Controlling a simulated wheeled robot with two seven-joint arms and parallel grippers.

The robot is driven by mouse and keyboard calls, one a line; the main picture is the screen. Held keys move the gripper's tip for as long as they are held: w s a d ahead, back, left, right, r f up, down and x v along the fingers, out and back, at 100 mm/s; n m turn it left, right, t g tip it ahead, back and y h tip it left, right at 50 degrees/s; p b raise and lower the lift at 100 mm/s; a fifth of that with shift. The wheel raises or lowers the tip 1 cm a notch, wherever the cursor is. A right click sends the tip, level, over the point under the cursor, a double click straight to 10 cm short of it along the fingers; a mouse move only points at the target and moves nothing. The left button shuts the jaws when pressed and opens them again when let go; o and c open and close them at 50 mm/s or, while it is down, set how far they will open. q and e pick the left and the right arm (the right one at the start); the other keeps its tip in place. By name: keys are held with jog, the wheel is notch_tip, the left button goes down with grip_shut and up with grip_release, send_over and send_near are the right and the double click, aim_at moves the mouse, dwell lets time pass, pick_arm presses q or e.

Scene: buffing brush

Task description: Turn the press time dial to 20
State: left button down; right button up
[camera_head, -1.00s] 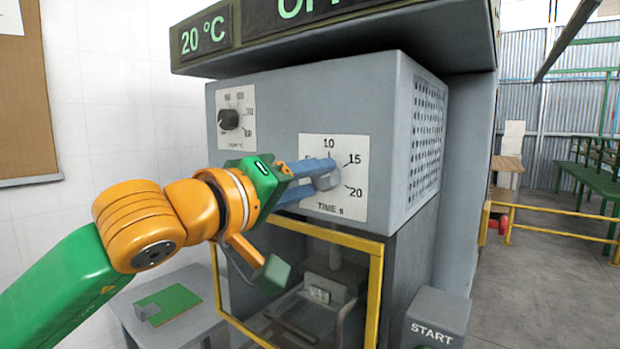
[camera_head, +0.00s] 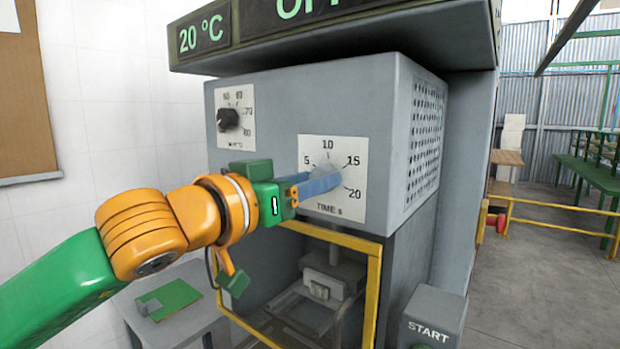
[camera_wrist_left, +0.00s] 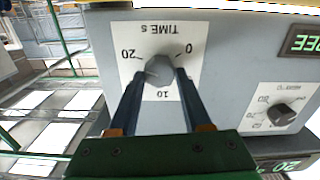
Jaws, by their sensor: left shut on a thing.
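The grey press time dial (camera_head: 326,169) sits on a white plate (camera_head: 350,207) marked TIME s, with 5, 10, 15 and 20 around it in the head view. My left gripper (camera_head: 334,181) is shut on this dial, its blue fingers partly covering it. In the left wrist view the plate appears upside down, and the dial (camera_wrist_left: 160,70) lies between the two fingertips of my left gripper (camera_wrist_left: 162,75). I cannot tell exactly which mark the dial points to. My right gripper is not in view.
A black temperature dial (camera_head: 229,119) is on the same grey panel, up and left. Below is a yellow-framed guard (camera_head: 375,290). A START box (camera_head: 435,318) stands at lower right. A side table with a green plate (camera_head: 170,300) is at lower left.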

pick_arm(q)
jog(key=shift+f+m, duration=0.15)
jog(key=shift+m, duration=0.35)
jog(key=shift+c, duration=1.7)
grip_release()
jog(key=b+v, duration=0.3)
jog(key=v, duration=0.4)
